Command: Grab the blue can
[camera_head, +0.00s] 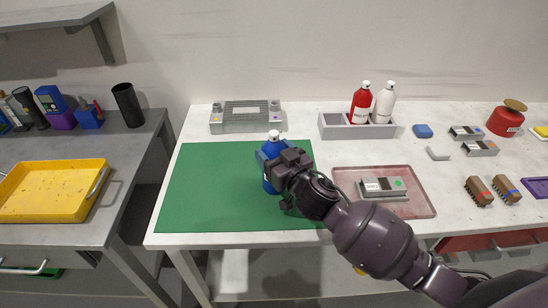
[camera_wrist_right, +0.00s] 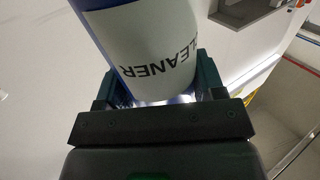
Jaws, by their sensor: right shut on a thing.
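The blue can (camera_head: 268,184), with a white cap, is upright over the green mat (camera_head: 205,190), near the mat's right part. My right gripper (camera_head: 271,163) comes in from the right and is shut around the can's body. Its fingers hide part of the can. In the right wrist view the can (camera_wrist_right: 145,40) shows a white label reading "CLEANER", between the fingers of the right gripper (camera_wrist_right: 163,88). I cannot tell whether the can's base touches the mat. My left gripper is not in view.
A grey holder (camera_head: 345,131) with a red bottle (camera_head: 361,104) and a white bottle (camera_head: 383,104) stands at the back. A grey fixture (camera_head: 245,117) is behind the can. A pinkish tray (camera_head: 417,207) with a device lies right of the mat. The mat's left side is clear.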

